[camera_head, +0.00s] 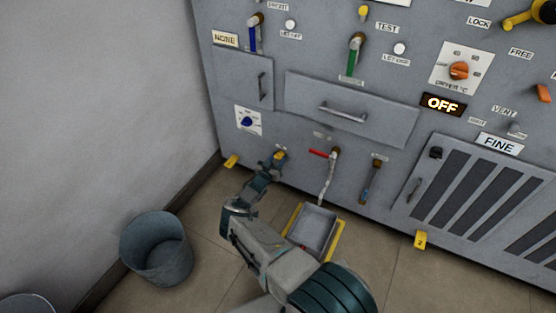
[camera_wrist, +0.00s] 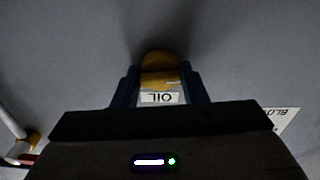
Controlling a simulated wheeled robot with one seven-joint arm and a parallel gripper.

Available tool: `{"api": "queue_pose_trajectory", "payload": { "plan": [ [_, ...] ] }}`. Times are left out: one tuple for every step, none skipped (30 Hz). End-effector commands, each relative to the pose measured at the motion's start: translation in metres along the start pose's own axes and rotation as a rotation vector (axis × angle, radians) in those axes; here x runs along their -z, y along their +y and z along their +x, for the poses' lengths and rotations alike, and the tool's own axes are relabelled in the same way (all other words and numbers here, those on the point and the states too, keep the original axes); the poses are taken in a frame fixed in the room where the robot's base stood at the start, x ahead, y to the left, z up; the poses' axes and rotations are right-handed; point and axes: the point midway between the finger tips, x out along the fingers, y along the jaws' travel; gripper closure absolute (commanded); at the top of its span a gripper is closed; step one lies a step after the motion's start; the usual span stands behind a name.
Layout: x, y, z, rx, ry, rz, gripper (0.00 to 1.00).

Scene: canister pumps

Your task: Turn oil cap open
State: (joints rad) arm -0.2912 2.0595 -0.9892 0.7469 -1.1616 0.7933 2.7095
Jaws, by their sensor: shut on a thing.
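The oil cap (camera_wrist: 160,68) is a yellow knob on the grey panel, with an upside-down "OIL" label (camera_wrist: 159,97) beside it in the wrist view. In the head view the yellow cap (camera_head: 279,156) shows at the tip of my arm, low on the panel. My gripper (camera_wrist: 160,82) has one dark blue finger on each side of the cap and is shut on it. In the head view my gripper (camera_head: 271,168) reaches the panel from below. How far the cap is turned cannot be told.
A red-handled valve with a pipe (camera_head: 328,170) hangs just right of my gripper, above a grey tray (camera_head: 315,228) on the floor. A grey bucket (camera_head: 156,250) stands at the left by the wall. A drawer handle (camera_head: 343,112) juts out above.

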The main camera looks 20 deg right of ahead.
Motion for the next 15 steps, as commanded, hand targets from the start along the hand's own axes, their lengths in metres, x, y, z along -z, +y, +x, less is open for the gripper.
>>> {"api": "queue_pose_trajectory", "payload": {
  "plan": [
    [0.0035, -0.0075, -0.0022, 0.013, 0.004, 0.025, 0.84],
    [0.0036, -0.0075, -0.0022, 0.013, 0.004, 0.038, 0.84],
    [0.0036, -0.0076, -0.0022, 0.013, 0.004, 0.053, 0.84],
    [0.0037, -0.0076, -0.0022, 0.013, 0.004, 0.064, 0.84],
    [0.0037, -0.0076, -0.0022, 0.013, 0.004, 0.073, 0.84],
    [0.0038, -0.0076, -0.0022, 0.013, 0.004, 0.083, 0.84],
    [0.0038, -0.0076, -0.0022, 0.013, 0.004, 0.090, 0.84],
    [0.0039, -0.0076, -0.0022, 0.013, 0.004, 0.097, 0.84],
    [0.0039, -0.0076, -0.0022, 0.013, 0.004, 0.103, 0.84],
    [0.0040, -0.0077, -0.0022, 0.013, 0.004, 0.107, 0.84],
    [0.0040, -0.0077, -0.0022, 0.013, 0.004, 0.110, 0.84],
    [0.0040, -0.0077, -0.0021, 0.013, 0.004, 0.113, 0.84],
    [0.0041, -0.0077, -0.0021, 0.013, 0.004, 0.115, 0.84],
    [0.0041, -0.0077, -0.0021, 0.013, 0.004, 0.117, 0.84],
    [0.0042, -0.0077, -0.0021, 0.013, 0.004, 0.118, 0.84]
  ]
}}
